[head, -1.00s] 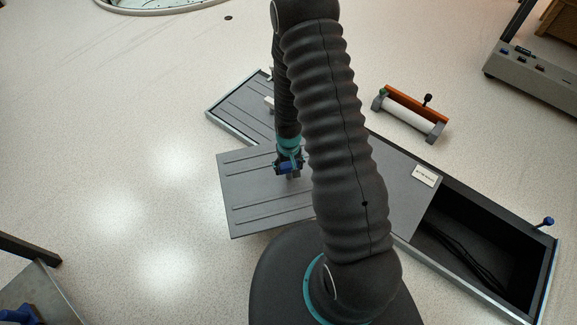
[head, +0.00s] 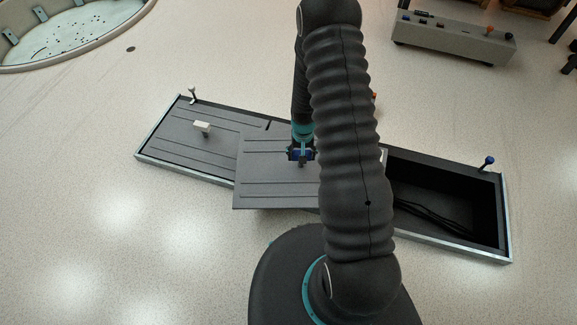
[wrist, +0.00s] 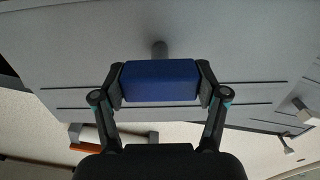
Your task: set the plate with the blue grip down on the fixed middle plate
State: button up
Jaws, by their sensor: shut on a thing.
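My gripper (head: 301,156) is shut on the blue grip (wrist: 160,81) of a flat grey ribbed plate (head: 262,184). In the wrist view the blue block sits between both fingers, and the plate (wrist: 60,50) fills much of the picture. In the head view the held plate overlaps the middle of the long trough, its near edge reaching past the trough's front rim. Whether it touches anything below cannot be told. The fixed middle plate is almost wholly hidden behind the held plate and my arm.
A left plate with a white grip (head: 201,127) covers the trough's left end. The right bay (head: 440,188) is open, with dark cables inside. A blue-knobbed lever (head: 488,162) and a pale lever (head: 193,94) stand at the ends. A grey control box (head: 450,42) stands behind.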

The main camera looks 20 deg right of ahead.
jog(key=w+d+m, duration=0.1)
jog(key=d, duration=0.2)
jog(key=w+d+f+m+b, duration=0.1)
jog(key=d, duration=0.2)
jog(key=w+d+m, duration=0.1)
jog(key=d, duration=0.2)
jog(key=shift+w+d+f+m+b, duration=0.2)
jog(key=shift+w+d+m+b, duration=0.1)
jog(key=shift+d, duration=0.05)
jog(key=shift+f+b, duration=0.85)
jog(key=shift+f, duration=1.15)
jog(key=shift+s+f+b, duration=0.1)
jog(key=shift+f+b, duration=0.1)
jog(key=shift+b, duration=0.15)
jog(key=shift+f+b, duration=0.65)
jog(key=shift+f, duration=0.1)
jog(key=shift+f, duration=0.15)
jog(key=o, duration=1.9)
jog(key=shift+c, duration=0.2)
jog(key=shift+a, duration=0.1)
